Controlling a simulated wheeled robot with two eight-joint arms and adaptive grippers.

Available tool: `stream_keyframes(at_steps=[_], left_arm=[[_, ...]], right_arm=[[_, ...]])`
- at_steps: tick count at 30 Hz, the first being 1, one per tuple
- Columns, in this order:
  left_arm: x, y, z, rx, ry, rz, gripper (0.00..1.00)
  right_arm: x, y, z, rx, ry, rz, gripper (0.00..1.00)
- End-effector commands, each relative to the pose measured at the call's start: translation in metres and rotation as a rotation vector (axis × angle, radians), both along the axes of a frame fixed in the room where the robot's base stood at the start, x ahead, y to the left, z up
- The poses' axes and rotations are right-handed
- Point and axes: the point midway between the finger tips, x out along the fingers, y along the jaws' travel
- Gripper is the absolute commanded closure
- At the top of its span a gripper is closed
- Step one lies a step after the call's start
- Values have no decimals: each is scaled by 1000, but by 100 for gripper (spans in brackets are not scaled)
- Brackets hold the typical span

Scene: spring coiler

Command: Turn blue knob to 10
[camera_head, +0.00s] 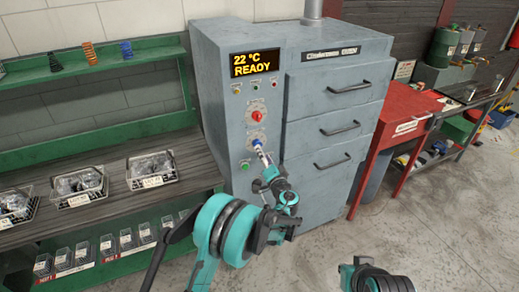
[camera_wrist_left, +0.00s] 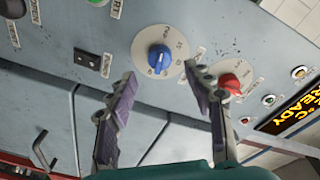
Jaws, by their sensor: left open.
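The blue knob (camera_head: 257,143) is on the front panel of the grey oven, below a red knob (camera_head: 257,116). In the left wrist view the blue knob (camera_wrist_left: 159,58) sits on a round white dial with markings too small to read. My left gripper (camera_wrist_left: 163,78) is open and faces the panel, its fingertips on either side of the blue knob's line. The knob appears just beyond the tips, and nothing is between the fingers. In the head view the left gripper (camera_head: 262,153) is close to the knob and partly covers the panel below it. My right gripper is not clearly visible.
The oven display (camera_head: 254,63) reads 22 °C READY. Small buttons (camera_head: 255,85) are under it. The red knob (camera_wrist_left: 231,83) is close to the right finger in the wrist view. Drawers with handles (camera_head: 333,160) are to the right. A green shelf with trays (camera_head: 152,170) stands left.

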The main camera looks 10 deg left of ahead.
Motion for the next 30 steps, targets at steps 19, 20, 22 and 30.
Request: stream_keyframes(at_steps=[19, 20, 22, 30], left_arm=[[48, 21, 0, -1, 2, 1, 48], [48, 21, 0, -1, 2, 1, 48], [48, 21, 0, -1, 2, 1, 67], [48, 21, 0, -1, 2, 1, 98]], right_arm=[[0, 0, -12, 0, 0, 0, 100], [0, 0, -12, 0, 0, 0, 100], [0, 0, -12, 0, 0, 0, 100], [0, 0, -12, 0, 0, 0, 100]])
